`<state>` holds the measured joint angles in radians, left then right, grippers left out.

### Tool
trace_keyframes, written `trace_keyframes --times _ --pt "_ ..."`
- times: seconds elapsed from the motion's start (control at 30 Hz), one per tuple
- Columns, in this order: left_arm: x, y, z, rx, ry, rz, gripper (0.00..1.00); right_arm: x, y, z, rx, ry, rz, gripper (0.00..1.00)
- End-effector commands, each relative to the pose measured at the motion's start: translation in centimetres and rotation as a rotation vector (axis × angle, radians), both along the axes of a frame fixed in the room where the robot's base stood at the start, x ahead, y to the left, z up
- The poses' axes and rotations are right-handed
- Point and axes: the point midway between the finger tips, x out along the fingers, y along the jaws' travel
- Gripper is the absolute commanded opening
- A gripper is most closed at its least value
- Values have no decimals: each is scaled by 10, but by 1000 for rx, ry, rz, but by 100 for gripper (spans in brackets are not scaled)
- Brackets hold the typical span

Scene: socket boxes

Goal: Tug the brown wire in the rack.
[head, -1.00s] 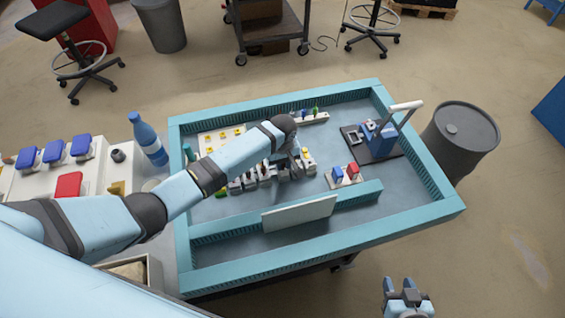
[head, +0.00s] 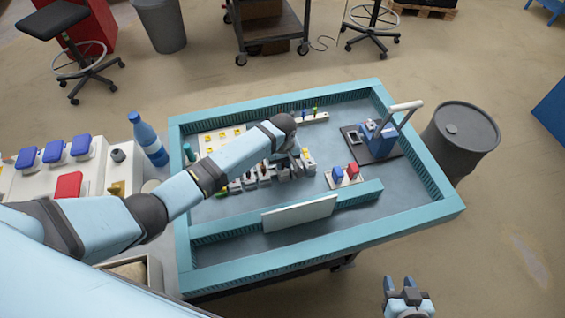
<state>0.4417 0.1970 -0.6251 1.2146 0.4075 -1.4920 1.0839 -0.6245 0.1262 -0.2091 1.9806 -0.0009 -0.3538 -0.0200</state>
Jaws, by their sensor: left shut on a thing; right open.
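My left gripper (head: 296,156) points down over a row of small grey-white socket boxes (head: 264,174) in the middle of the blue-edged table. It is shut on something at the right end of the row. By its place this is the brown wire, but my arm and fingers hide it and no brown strand can be made out. My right gripper (head: 399,283) is open and empty, in front of the table at the bottom of the view.
A pale strip with small coloured pegs (head: 315,111) lies behind the row. A blue and a red block (head: 351,173) sit to its right, near a blue lever device (head: 381,138). A white panel (head: 299,213) stands in front. The tabletop's right front is bare.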

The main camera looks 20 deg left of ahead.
Motion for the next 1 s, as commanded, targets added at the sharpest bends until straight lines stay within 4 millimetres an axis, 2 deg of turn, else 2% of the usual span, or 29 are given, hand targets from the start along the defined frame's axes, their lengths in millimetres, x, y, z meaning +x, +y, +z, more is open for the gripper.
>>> trace_keyframes --times 0.37,0.4,0.5,0.7,0.8,1.0 --pt "2 2 -1 3 -5 3 0 -1 0 0 0 1 0 43" --pt "2 3 -1 3 -5 3 24 -1 0 0 0 1 0 43" --pt "2 2 -1 3 -4 2 47 -1 0 0 -1 2 0 43" --pt "1 1 -2 2 -2 1 47 -2 0 -1 1 3 0 43" --pt "1 1 -3 1 -2 1 68 -2 0 -1 0 4 0 43" --pt "0 1 -3 1 0 1 68 -2 0 -1 0 4 0 43"
